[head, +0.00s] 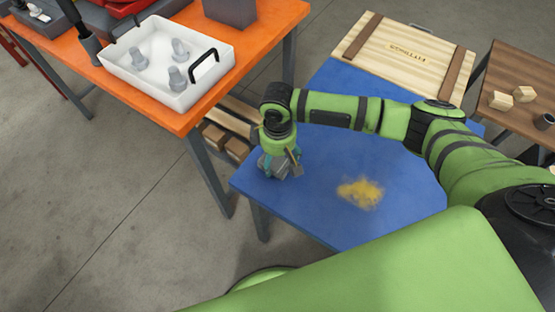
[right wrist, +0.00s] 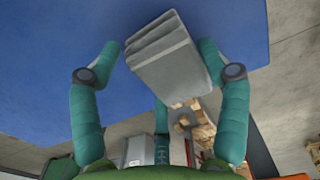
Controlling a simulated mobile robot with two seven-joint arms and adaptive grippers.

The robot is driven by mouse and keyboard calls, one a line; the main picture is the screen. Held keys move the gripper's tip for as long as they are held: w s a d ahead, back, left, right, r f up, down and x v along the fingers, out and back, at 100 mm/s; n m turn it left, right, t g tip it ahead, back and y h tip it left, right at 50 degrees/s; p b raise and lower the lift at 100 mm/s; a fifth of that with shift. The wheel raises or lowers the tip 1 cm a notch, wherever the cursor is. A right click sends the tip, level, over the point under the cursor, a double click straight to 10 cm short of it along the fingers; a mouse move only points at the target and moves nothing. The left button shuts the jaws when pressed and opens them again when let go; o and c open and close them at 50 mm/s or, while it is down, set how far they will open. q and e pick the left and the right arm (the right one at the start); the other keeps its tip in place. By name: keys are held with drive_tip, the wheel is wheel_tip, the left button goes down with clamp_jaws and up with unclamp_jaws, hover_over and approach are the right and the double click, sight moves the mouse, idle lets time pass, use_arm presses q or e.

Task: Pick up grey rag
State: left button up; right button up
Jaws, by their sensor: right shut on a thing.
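The grey rag (right wrist: 172,62) is a folded, layered pad between the teal fingers of my right gripper (right wrist: 160,58) in the right wrist view. The right finger lies against its edge. In the head view my right gripper (head: 280,160) points down at the left corner of the blue table (head: 310,215). The grey rag (head: 275,168) shows there partly behind the fingers. Whether it touches the tabletop is hard to tell. My left gripper is not in view.
A yellow powdery patch (head: 360,192) lies on the blue tabletop. A wooden crate (head: 398,50) stands at its back. An orange bench (head: 168,110) on the left holds a white tray (head: 205,82) with grey parts. A brown table (head: 520,75) with wooden blocks is at right.

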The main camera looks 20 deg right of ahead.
sight(276, 162)
drive_tip(key=r, duration=0.2)
drive_tip(key=s+a+r, duration=0.7)
drive_tip(key=s+a, duration=0.1)
drive_tip(key=shift+s+r, duration=0.15)
drive_tip(key=shift+s, duration=0.2)
